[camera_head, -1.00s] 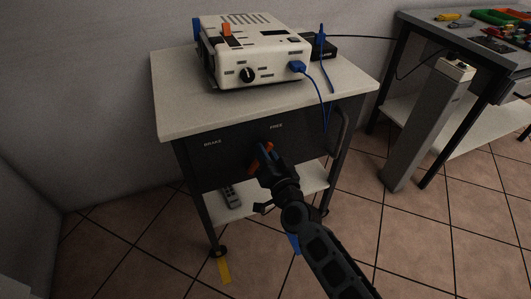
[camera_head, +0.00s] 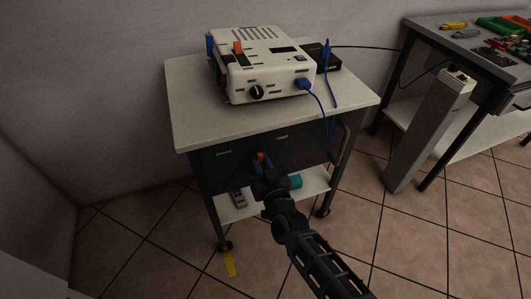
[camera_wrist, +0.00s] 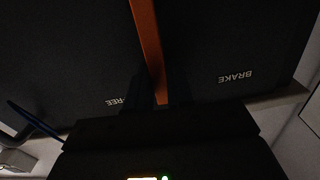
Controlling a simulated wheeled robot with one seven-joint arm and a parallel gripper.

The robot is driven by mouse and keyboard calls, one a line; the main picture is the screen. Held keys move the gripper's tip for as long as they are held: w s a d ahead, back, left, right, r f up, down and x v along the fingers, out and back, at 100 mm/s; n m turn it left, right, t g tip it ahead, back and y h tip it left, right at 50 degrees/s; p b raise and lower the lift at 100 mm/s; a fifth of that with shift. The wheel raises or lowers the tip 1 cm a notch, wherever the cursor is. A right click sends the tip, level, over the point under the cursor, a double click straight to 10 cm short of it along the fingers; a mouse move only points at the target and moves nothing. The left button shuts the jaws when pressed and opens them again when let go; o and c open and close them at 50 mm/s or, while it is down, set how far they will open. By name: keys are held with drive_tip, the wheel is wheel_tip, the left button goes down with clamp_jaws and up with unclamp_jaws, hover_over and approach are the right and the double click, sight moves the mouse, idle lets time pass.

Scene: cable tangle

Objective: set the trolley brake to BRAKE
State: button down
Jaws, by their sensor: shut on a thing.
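The trolley (camera_head: 190,134) stands against the wall with a dark front panel. The panel bears a BRAKE label (camera_head: 223,153) on the left and a FREE label (camera_head: 282,137) on the right. The orange brake lever (camera_head: 261,157) shows on the panel between the labels, nearer FREE. My gripper (camera_head: 262,166) is shut on the lever and hides part of it. In the wrist view the orange lever (camera_wrist: 147,40) runs down between the fingers; FREE (camera_wrist: 118,101) is to its left and BRAKE (camera_wrist: 236,77), upside down, to its right.
A white device (camera_head: 262,72) with an orange switch and blue cables stands on the trolley top. A grey power strip (camera_head: 237,198) and a teal item (camera_head: 295,181) are on the lower shelf. A grey post (camera_head: 428,130) and a workbench (camera_head: 435,38) stand at right. Tiled floor is clear in front.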

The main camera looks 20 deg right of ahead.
sight(241, 161)
drive_tip(key=a+n+p, duration=0.1)
drive_tip(key=n, duration=0.1)
drive_tip(key=a+n+p, duration=0.2)
drive_tip(key=shift+w+n, duration=0.1)
drive_tip(key=shift+n, duration=0.2)
drive_tip(key=shift+a+f+n+p, duration=0.35)
drive_tip(key=shift+a+n+p, duration=0.1)
drive_tip(key=shift+n, duration=0.4)
drive_tip(key=shift+a+f+n+p, duration=0.3)
drive_tip(key=shift+a+n, duration=0.1)
drive_tip(key=shift+n, duration=0.45)
drive_tip(key=shift+f, duration=0.1)
drive_tip(key=c, duration=1.1)
unclamp_jaws()
drive_tip(key=shift+s+a+p, duration=0.15)
drive_tip(key=shift+s+p, duration=0.25)
drive_tip(key=shift+s, duration=1.55)
drive_tip(key=shift+s+a+p, duration=0.15)
drive_tip(key=shift+s+p, duration=0.25)
drive_tip(key=shift+s, duration=1.5)
